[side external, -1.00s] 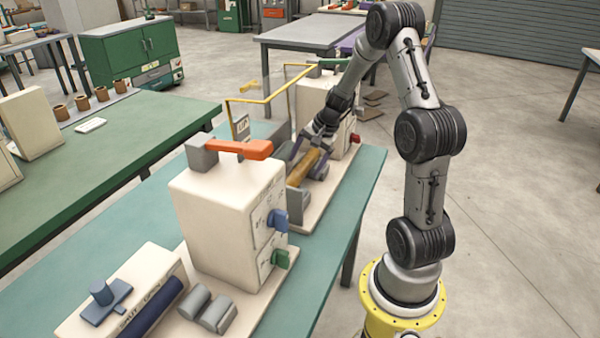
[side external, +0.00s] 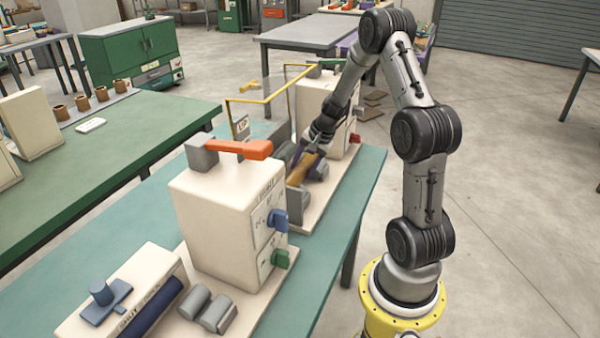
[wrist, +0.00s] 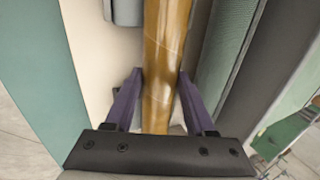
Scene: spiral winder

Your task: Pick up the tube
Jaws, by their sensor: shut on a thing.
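The tube (side external: 301,171) is tan-brown and lies tilted in the machine between the two cream housings in the side external view. In the wrist view the tube (wrist: 164,60) runs lengthwise up the middle of the picture. My gripper (side external: 312,157) is at the tube's far part in the side view. In the wrist view its two purple fingers (wrist: 158,85) stand on either side of the tube, shut on it. The tube's far end is hidden behind my gripper in the side view, and I cannot tell whether the tube is clear of its supports.
A cream housing (side external: 225,215) with an orange handle (side external: 240,149) stands nearer the camera; another housing (side external: 325,105) stands behind my gripper. A yellow guard frame (side external: 260,101) rises at the left. Grey rollers (side external: 207,309) and a blue-knobbed box (side external: 120,295) are in front. The teal table's right edge (side external: 352,215) is bare.

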